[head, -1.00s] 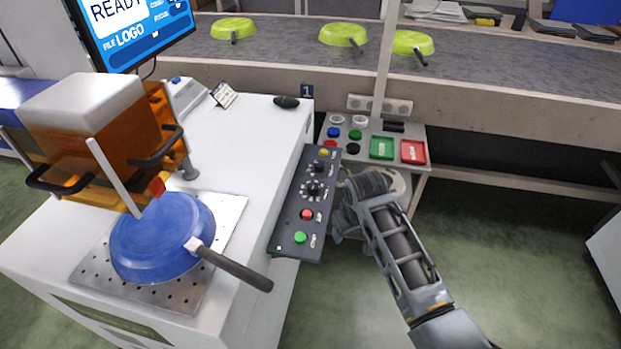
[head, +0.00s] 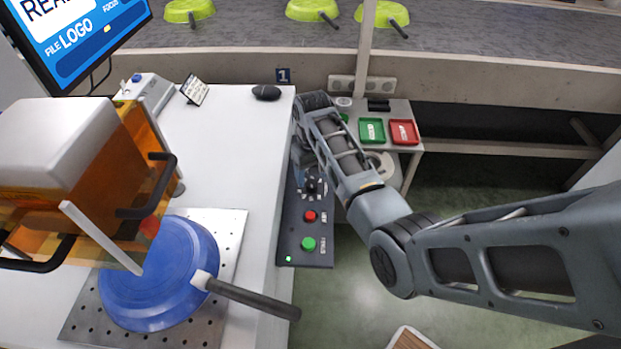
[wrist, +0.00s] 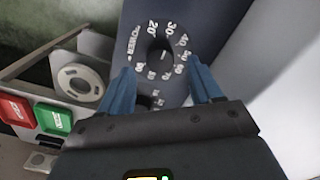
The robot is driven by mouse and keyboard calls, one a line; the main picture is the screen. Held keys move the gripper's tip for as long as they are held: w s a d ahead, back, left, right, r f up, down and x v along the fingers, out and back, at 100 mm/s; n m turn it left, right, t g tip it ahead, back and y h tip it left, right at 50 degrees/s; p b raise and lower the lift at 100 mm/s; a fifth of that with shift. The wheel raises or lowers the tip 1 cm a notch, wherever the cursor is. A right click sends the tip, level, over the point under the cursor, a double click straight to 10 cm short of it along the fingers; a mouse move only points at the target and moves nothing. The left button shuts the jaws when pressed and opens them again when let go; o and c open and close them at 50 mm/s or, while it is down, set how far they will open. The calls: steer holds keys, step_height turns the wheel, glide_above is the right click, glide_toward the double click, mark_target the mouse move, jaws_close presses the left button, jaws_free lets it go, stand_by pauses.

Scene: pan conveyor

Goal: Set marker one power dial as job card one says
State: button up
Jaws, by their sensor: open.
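The power dial (wrist: 160,52) is a dark round knob ringed by white numbers and the word POWER, on the dark control panel. It lies between the tips of my open gripper (wrist: 163,75) in the wrist view, with a blue finger on each side. I cannot tell whether the fingers are beside the knob or still above it, or what value it points at. The job card (head: 194,90) stands on the white bench, too small to read.
A red button (head: 310,216) and a green button (head: 308,244) sit lower on the panel. A blue pan (head: 160,275) lies on the perforated plate (head: 226,235). A green tray (head: 372,131) and a red tray (head: 404,132) stand right of my arm. A second dial is partly hidden.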

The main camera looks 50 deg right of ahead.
mark_target(312, 186)
steer(key=shift+f, duration=1.45)
steer(key=shift+c, duration=0.3)
steer(key=c, duration=1)
